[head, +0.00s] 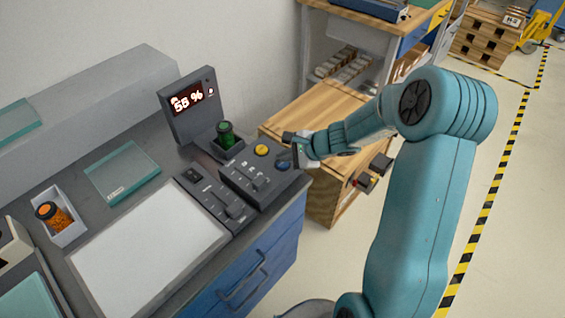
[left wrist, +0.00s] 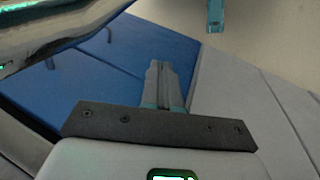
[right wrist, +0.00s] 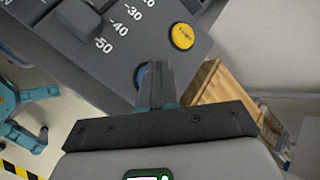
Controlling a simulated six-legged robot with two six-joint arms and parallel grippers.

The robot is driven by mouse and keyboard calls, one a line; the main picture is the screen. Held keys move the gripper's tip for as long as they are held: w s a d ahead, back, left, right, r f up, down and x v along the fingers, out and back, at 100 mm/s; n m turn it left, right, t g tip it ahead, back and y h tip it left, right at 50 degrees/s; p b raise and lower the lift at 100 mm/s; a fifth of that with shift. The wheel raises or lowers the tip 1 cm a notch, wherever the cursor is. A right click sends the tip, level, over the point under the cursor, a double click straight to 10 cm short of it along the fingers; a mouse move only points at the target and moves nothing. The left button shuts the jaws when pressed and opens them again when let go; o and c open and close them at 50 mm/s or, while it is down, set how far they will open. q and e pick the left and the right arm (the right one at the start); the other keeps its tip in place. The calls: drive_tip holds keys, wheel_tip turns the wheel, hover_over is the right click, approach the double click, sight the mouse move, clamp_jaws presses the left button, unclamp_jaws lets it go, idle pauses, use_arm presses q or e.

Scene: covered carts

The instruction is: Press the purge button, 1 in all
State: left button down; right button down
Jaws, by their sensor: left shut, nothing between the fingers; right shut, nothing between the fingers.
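The control panel (head: 240,185) stands on the bench with a yellow button (head: 261,150) and a blue button (head: 283,166) at its far right. The lettering on the yellow button (right wrist: 181,37) is too small to read surely, so I cannot tell which button is purge. My right gripper (head: 291,148) is shut and empty, close to the blue button. In the right wrist view its fingertips (right wrist: 158,68) partly cover the blue button (right wrist: 141,76); whether they touch it I cannot tell. My left gripper (left wrist: 160,68) is shut and empty, beside a blue surface.
Sliders (head: 257,181) sit next to the buttons. A wooden cart (head: 318,110) stands behind.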

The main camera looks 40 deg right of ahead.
sight(286, 165)
drive_tip(key=shift+f+b, duration=0.45)
drive_tip(key=shift+b, duration=0.1)
idle(0.4)
drive_tip(key=shift+r, duration=0.1)
drive_tip(key=shift+r+p, duration=0.65)
drive_tip(key=shift+r, duration=0.1)
wheel_tip(286, 165, up, 5)
drive_tip(key=p, duration=0.4)
drive_tip(key=shift+r, duration=0.1)
drive_tip(key=shift+s, duration=0.1)
idle(0.8)
